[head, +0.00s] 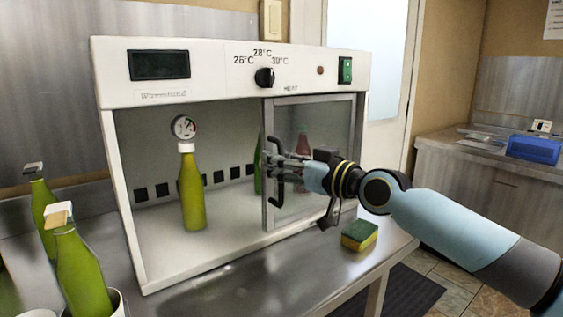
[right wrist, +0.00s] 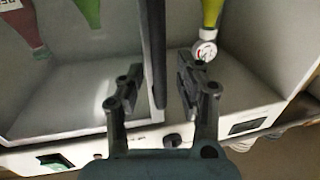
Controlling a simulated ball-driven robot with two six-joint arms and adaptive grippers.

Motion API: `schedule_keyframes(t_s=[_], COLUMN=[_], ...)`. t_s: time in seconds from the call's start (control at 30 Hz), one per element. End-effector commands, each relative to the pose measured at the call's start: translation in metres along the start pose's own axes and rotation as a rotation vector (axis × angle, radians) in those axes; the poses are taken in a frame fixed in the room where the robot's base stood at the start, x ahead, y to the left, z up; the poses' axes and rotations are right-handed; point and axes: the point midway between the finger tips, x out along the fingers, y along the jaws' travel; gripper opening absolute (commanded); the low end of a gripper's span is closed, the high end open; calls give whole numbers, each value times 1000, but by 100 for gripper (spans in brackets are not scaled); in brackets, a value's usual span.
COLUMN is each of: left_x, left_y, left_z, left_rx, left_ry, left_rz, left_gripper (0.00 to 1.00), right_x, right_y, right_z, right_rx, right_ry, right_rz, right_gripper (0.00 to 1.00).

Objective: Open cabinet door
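The white cabinet (head: 215,97) stands on the metal bench, its left half open to the front. A framed glass door (head: 313,104) covers the right half, with a dark vertical handle (head: 273,192) on its left edge. My right gripper (head: 277,166) is at that edge, partly covering the handle. In the right wrist view my right gripper (right wrist: 158,82) has its fingers apart, with the door's dark edge bar (right wrist: 155,45) between them. A gap shows on both sides of the bar; I cannot tell of any contact. My left gripper is not in view.
Inside the cabinet stand a green bottle with a gauge (head: 192,190) and, behind the door, more bottles. A yellow-green sponge (head: 359,235) lies on the bench right of the cabinet. Green bottles (head: 80,270) stand at the front left. A blue box (head: 534,149) sits on the far counter.

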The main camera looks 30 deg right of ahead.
Motion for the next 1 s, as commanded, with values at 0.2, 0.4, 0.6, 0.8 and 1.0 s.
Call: schedule_keyframes(t_s=[0.2,0.4,0.6,0.8,1.0], left_x=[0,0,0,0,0], left_y=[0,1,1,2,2], left_z=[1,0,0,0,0], left_rx=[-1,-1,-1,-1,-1], left_ry=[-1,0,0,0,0], left_rz=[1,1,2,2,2], left_gripper=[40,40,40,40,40], right_x=[0,0,0,0,0], right_y=[0,0,0,0,0], right_z=[-2,-22,-63,-93,-100], right_rx=[-1,-6,-7,-3,0], right_ry=[3,5,4,2,0], right_rz=[0,-3,-1,0,1], right_gripper=[35,35,35,35,35])
